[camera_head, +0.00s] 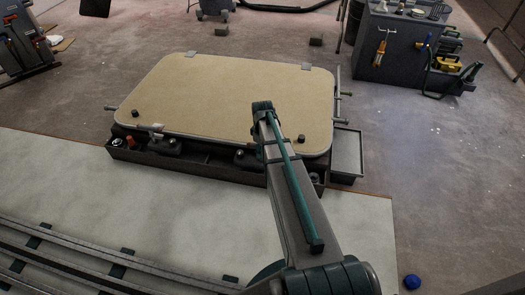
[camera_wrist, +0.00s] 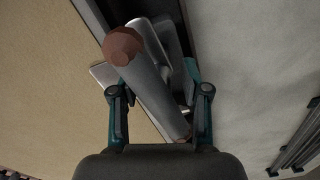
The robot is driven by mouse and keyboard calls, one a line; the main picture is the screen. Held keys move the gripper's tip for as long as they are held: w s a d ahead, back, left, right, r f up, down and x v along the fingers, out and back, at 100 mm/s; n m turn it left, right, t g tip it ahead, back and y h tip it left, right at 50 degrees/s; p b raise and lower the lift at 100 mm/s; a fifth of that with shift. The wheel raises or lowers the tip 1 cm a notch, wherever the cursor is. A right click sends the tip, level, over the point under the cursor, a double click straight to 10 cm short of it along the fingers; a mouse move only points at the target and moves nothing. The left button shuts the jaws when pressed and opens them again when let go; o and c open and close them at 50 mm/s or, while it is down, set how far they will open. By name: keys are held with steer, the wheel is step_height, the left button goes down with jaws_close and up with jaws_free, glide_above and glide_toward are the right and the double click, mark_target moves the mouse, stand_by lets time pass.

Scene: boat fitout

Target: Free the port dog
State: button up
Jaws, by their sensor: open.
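In the wrist view, a grey bar-like handle with a reddish-brown rounded end (camera_wrist: 124,46) lies between the fingers of my gripper (camera_wrist: 158,100). The fingers are open, one on each side of it; I cannot tell whether either touches it. A pale metal plate (camera_wrist: 104,73) shows beneath the handle at the edge of the tan hatch panel (camera_wrist: 50,90). In the head view, the hatch panel (camera_head: 225,95) lies flat on a dark frame, with fittings (camera_head: 165,146) along its near edge. My arm covers part of that edge, and my gripper cannot be made out there.
An open grey tray (camera_head: 346,153) juts out at the hatch's right side. A dark bench (camera_head: 398,45) with tools stands at the back right. A blue round object (camera_head: 412,282) is on the floor at front right. The pale mat (camera_head: 100,195) in front of the hatch is largely clear.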

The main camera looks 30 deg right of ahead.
jaws_close()
steer(key=shift+r+m+p, duration=0.2)
steer(key=shift+m+p, duration=0.1)
steer(key=shift+p, duration=0.85)
steer(key=shift+a+f+m, duration=0.1)
steer(key=shift+f+m, duration=0.05)
steer(key=shift+m, duration=0.15)
jaws_free()
step_height(320, 180, up, 12)
